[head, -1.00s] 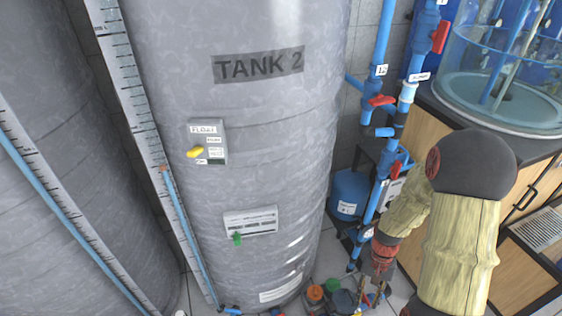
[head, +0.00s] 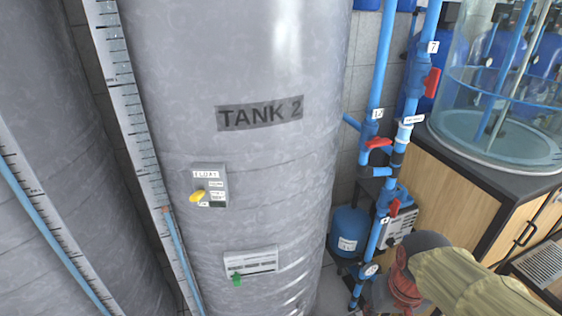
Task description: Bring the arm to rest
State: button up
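My arm (head: 455,280) shows at the lower right corner of the head view. It has a tan, wood-like link, a dark grey rounded joint and a red ring. It runs from the right edge toward the lower middle. My gripper is not in view; the bottom edge of the picture cuts off that end of the arm. I cannot see whether it holds anything.
A tall grey tank (head: 265,170) marked TANK 2 fills the middle. Blue pipes with red valves (head: 395,150) stand right of it, above a blue vessel (head: 348,232). A wooden cabinet (head: 455,195) with a clear tank (head: 500,125) is at the right.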

jog(key=s+a+r+t, duration=0.1)
jog(key=r+t, duration=0.1)
jog(key=r, duration=0.3)
jog(key=s+a+r+n+t+p, duration=0.1)
jog(key=s+r+t, duration=0.1)
jog(key=r, duration=0.4)
jog(key=shift+a, duration=0.3)
jog(key=shift+r, duration=0.1)
